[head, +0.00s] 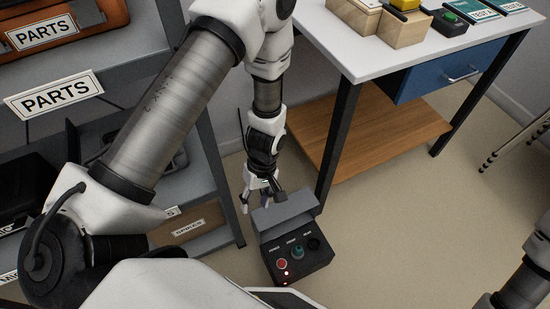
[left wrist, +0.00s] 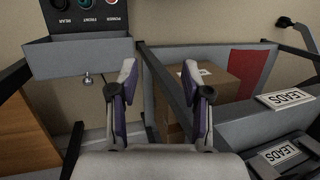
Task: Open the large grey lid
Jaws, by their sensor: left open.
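A dark control box (head: 298,262) with red, teal and black knobs stands low beside the table leg. A wide grey panel (head: 287,221), which looks like the large grey lid, runs along its far side; I cannot tell how far it is raised. In the left wrist view the box (left wrist: 88,20) is upside down at top left, with the grey panel (left wrist: 80,54) below its knobs. My left gripper (head: 259,207) is open and empty, just beyond and left of the panel, apart from it. Its fingers also show in the left wrist view (left wrist: 159,78). The right gripper is out of frame.
A white table (head: 378,62) with a blue drawer (head: 455,75) and wooden lower shelf (head: 365,140) stands close at the right. A grey shelf unit with PARTS labels (head: 54,93) is at left. A cardboard box (left wrist: 215,88) shows beyond the fingers. Floor (head: 400,225) at right is clear.

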